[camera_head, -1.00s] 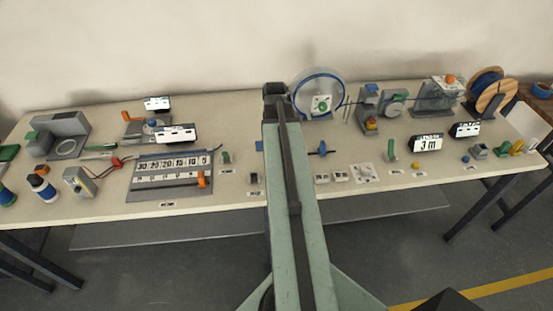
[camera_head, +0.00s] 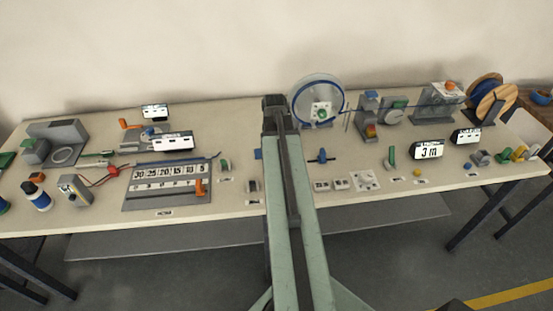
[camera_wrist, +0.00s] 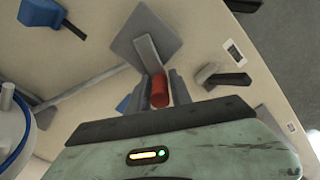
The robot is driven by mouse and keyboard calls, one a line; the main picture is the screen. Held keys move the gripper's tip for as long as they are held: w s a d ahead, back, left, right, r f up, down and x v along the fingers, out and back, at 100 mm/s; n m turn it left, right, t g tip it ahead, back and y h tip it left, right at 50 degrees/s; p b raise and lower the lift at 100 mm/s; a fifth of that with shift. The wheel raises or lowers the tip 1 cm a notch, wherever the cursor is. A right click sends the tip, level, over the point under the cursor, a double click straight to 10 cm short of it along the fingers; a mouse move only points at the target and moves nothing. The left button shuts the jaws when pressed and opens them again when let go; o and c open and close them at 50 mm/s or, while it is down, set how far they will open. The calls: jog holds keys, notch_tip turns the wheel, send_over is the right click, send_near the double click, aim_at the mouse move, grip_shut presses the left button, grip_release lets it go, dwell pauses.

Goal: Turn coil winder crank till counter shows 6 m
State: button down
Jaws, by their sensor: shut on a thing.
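The coil winder's reel (camera_head: 316,98) is a clear disc with a blue rim at the back of the table, and part of it shows at the left edge of the wrist view (camera_wrist: 14,135). A grey shaft runs from beside it to the crank arm (camera_wrist: 148,52), a grey bar. The red crank knob (camera_wrist: 158,92) sits between the fingers of my gripper (camera_wrist: 159,78), which is shut on it. My arm hides the crank and the gripper in the head view. The length counter (camera_head: 428,150) reads 3 m.
A wire guide and other machines (camera_head: 393,108) and a wooden spool of blue wire (camera_head: 493,97) stand right of the reel. A second white display (camera_head: 466,137) is beside the counter. A ruled board (camera_head: 168,186) lies left of my arm.

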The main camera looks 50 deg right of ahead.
jog(key=m, duration=0.1)
jog(key=d+m, duration=0.1)
jog(key=m, duration=0.1)
jog(key=d+m, duration=0.1)
jog(key=m, duration=0.1)
jog(key=shift+w, duration=0.2)
jog(key=m, duration=0.1)
jog(key=d+m, duration=0.1)
jog(key=m, duration=0.1)
jog(key=d+m, duration=0.1)
jog(key=m, duration=0.1)
jog(key=shift+s+d, duration=0.2)
jog(key=shift+s, duration=0.05)
jog(key=m, duration=0.2)
jog(key=s+d+m, duration=0.1)
jog(key=m, duration=0.2)
jog(key=shift+s+d+m, duration=0.25)
jog(key=shift+d+m, duration=0.15)
jog(key=shift+s+d+m, duration=0.2)
jog(key=shift+s+m, duration=0.1)
jog(key=shift+m, duration=0.55)
jog(key=shift+s+d+m, duration=0.15)
jog(key=shift+s+m, duration=0.2)
jog(key=shift+m, duration=0.45)
jog(key=shift+s+d+m, duration=0.2)
jog(key=shift+s+m, duration=0.1)
jog(key=shift+m, duration=0.55)
jog(key=c, duration=1.3)
grip_release()
